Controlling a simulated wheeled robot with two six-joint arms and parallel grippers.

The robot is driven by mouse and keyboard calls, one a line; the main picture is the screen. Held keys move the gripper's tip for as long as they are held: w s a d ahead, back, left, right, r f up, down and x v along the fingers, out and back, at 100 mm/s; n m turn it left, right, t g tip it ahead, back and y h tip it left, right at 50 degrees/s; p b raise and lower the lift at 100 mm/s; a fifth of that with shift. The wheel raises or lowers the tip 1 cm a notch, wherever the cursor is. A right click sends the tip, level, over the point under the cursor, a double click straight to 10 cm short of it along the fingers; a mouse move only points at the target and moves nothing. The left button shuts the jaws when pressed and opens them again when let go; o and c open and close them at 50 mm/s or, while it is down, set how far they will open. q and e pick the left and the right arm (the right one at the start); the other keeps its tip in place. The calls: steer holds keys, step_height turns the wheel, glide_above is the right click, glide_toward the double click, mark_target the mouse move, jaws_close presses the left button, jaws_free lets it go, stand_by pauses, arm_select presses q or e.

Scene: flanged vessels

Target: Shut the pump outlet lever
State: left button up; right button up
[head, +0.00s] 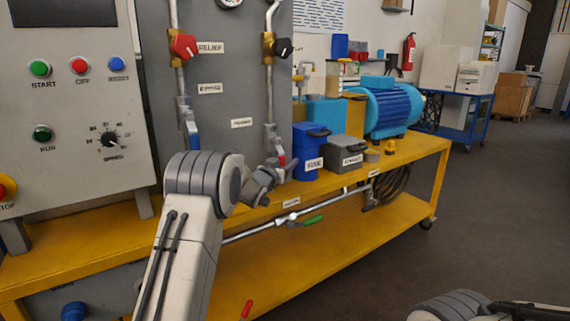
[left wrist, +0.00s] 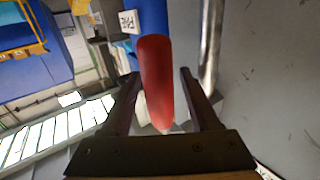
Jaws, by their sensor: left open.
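A lever with a red grip (head: 281,160) sits low on the right vertical pipe of the grey panel. My left gripper (head: 274,169) is right at it. In the left wrist view the red grip (left wrist: 156,75) stands between the two open fingers of my left gripper (left wrist: 158,90), with gaps showing on both sides. A blue-handled lever (head: 192,130) hangs on the left vertical pipe. A green-handled lever (head: 313,220) is on the low pipe under the bench top. The small labels do not show clearly which is the pump outlet. My right gripper is out of view.
A blue bin (head: 307,150) and a grey bin (head: 345,158) stand just right of my left gripper on the yellow bench (head: 410,151). A blue motor (head: 388,105) is behind them. A control box (head: 70,100) is at left. The floor (head: 490,220) at right is clear.

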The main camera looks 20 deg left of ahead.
arm_select(q)
steer(key=shift+w, duration=0.1)
jaws_close()
steer(key=shift+d, duration=0.1)
stand_by(1.3)
